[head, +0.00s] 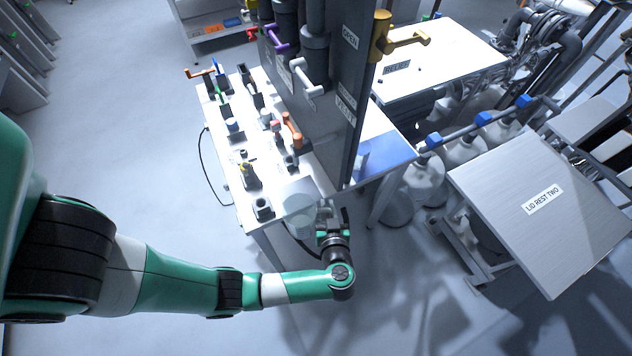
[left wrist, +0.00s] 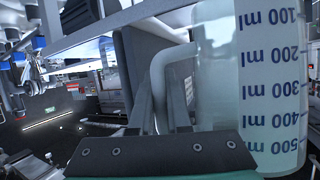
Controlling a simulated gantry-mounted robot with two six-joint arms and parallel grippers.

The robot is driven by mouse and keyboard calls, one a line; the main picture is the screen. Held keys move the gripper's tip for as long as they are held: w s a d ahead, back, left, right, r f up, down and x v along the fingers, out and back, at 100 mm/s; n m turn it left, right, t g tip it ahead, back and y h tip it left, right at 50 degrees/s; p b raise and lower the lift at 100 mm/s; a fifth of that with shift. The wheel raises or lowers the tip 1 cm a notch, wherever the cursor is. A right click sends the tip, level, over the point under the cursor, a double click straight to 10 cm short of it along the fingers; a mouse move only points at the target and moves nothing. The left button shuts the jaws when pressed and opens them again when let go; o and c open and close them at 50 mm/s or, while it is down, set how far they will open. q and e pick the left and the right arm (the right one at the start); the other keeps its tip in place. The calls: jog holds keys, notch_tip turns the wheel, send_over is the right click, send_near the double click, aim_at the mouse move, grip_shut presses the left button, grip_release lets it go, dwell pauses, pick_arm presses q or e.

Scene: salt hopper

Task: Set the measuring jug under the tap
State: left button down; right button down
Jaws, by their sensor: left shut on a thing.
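The clear measuring jug (head: 300,212) is at the near edge of the white table in the head view. My left gripper (head: 330,222) is shut on it from the right. In the left wrist view, the jug (left wrist: 235,100) fills the right side, with a ml scale that reads upside down. Its pale handle (left wrist: 162,70) runs down to my left gripper's fingers (left wrist: 162,105). A dark upright panel (head: 345,100) stands behind the jug with pipes and coloured levers. I cannot tell which fitting is the tap. My right gripper is not in view.
Several small fittings and blocks stand on the white table (head: 222,175) left of the panel. An orange lever (head: 292,130) is near the panel's foot. A bench marked "LID REST TWO" (head: 560,225) stands at right.

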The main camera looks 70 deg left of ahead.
pick_arm(q)
jog(key=b+x, duration=0.1)
jog(key=x, duration=0.3)
jog(key=b+x, duration=0.2)
jog(key=x, duration=0.2)
jog(key=r+b+x, duration=0.1)
jog(key=b+x, duration=0.1)
jog(key=x, duration=0.2)
jog(key=shift+w+a+f, duration=0.15)
jog(key=shift+a+f, duration=0.05)
jog(key=shift+a, duration=0.3)
jog(key=shift+r, duration=0.2)
jog(key=shift+f, duration=0.15)
jog(key=c, duration=1.2)
grip_release()
jog(key=shift+o, duration=0.2)
